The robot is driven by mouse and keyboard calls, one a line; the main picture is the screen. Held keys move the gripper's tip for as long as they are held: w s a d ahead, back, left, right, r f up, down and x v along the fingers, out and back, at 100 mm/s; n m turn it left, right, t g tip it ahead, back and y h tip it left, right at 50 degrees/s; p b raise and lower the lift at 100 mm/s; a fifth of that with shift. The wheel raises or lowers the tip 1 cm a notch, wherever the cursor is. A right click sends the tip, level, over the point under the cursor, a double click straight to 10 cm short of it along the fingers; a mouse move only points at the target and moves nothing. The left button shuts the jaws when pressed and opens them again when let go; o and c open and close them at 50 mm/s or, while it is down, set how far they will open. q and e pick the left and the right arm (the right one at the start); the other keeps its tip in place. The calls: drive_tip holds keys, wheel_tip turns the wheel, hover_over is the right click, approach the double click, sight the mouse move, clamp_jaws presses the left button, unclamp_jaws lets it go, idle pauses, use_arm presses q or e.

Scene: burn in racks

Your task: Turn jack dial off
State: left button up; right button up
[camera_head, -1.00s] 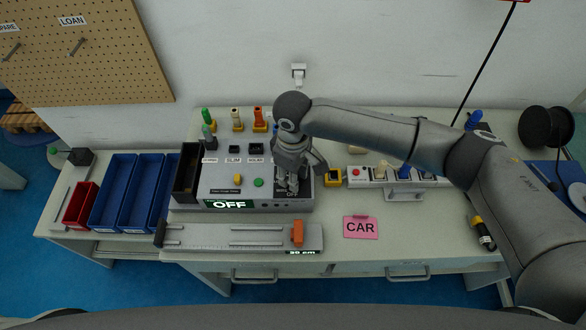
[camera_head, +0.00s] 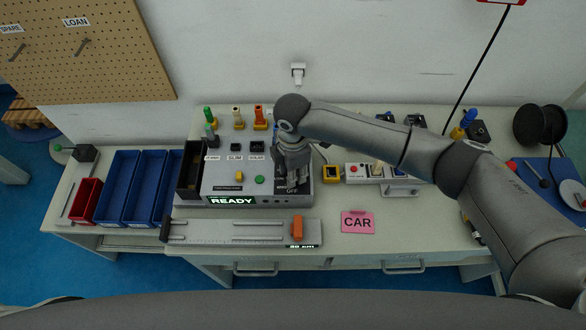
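A grey control box (camera_head: 215,183) stands on the bench, with a lit display (camera_head: 232,201) on its front reading "READY". My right gripper (camera_head: 292,184) points down over the right end of the box top, beside a dark panel where the letters "OFF" partly show. The jack dial itself is hidden under my gripper, so I cannot tell its position or whether the fingers are shut on it. My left gripper is not in view.
A ruler fixture (camera_head: 205,232) with an orange slider (camera_head: 297,228) lies in front of the box. A pink "CAR" card (camera_head: 358,222) lies to its right. Blue bins (camera_head: 118,190) stand left, a power strip (camera_head: 362,168) right, and coloured-handled tools (camera_head: 236,116) behind.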

drive_tip(key=n, duration=0.4)
drive_tip(key=shift+a+n, duration=0.1)
drive_tip(key=shift+n, duration=0.2)
drive_tip(key=n, duration=0.5)
drive_tip(key=shift+n, duration=0.3)
drive_tip(key=o, duration=1)
drive_tip(key=shift+r, duration=0.15)
wheel_tip(320, 180, up, 12)
drive_tip(key=shift+f, duration=0.15)
drive_tip(key=shift+s+f, duration=0.1)
